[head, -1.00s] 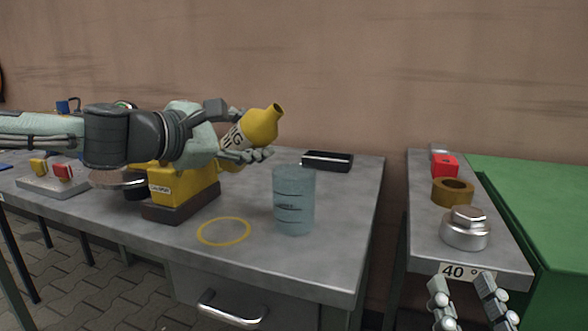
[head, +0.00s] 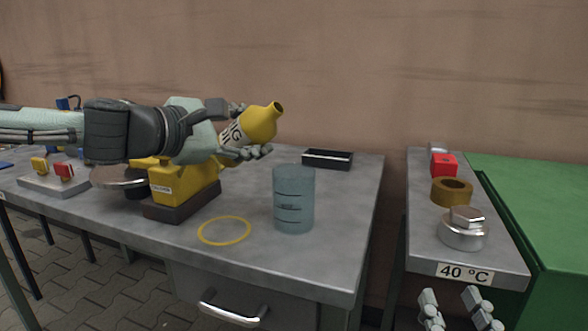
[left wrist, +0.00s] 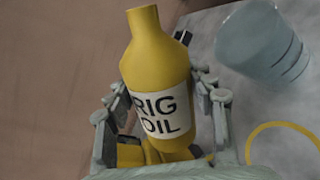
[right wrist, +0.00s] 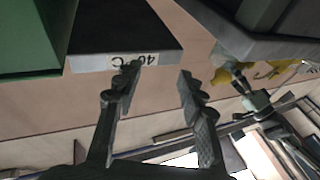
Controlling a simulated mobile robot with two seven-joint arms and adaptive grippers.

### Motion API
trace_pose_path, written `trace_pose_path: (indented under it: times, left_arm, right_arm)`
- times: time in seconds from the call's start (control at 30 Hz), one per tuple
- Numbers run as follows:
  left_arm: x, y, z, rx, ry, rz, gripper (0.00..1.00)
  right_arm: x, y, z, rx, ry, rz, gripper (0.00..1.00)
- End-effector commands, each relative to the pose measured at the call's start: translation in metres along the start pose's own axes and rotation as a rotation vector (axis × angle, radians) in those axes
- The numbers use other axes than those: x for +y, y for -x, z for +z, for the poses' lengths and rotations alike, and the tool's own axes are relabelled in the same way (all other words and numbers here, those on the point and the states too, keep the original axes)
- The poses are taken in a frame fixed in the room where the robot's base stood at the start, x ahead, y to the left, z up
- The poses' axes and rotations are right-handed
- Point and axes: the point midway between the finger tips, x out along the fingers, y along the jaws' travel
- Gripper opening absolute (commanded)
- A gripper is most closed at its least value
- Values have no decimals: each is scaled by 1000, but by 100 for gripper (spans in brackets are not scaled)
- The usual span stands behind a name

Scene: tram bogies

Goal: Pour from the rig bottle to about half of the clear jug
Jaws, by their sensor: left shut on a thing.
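The rig bottle (head: 261,124) is yellow with a white "RIG OIL" label, which reads clearly in the left wrist view (left wrist: 160,112). My left gripper (head: 250,134) is shut on it and holds it above the table, tilted with its neck up and to the right. The clear jug (head: 294,200) stands upright on the table, right of and below the bottle, with dark level marks; part of it shows in the left wrist view (left wrist: 262,42). No stream shows between them. My right gripper (head: 456,312) is open and empty, low in front of the right-hand table.
A yellow ring (head: 224,230) is marked on the table (head: 330,250) left of the jug. A black tray (head: 327,159) lies behind it. A yellow machine (head: 185,185) stands under my left arm. The side table holds a red block (head: 444,165), a brass ring (head: 452,191) and a metal weight (head: 462,230).

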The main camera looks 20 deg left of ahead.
Motion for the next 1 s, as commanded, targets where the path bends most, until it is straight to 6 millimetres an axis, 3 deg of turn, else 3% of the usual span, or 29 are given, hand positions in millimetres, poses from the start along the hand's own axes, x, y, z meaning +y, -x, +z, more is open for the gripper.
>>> trace_pose_path:
  times: [1.0]
  left_arm:
    - [7, 2, 3, 15, -60, 2, 11]
  right_arm:
    - [18, 6, 43, -214, 39, 32, 40]
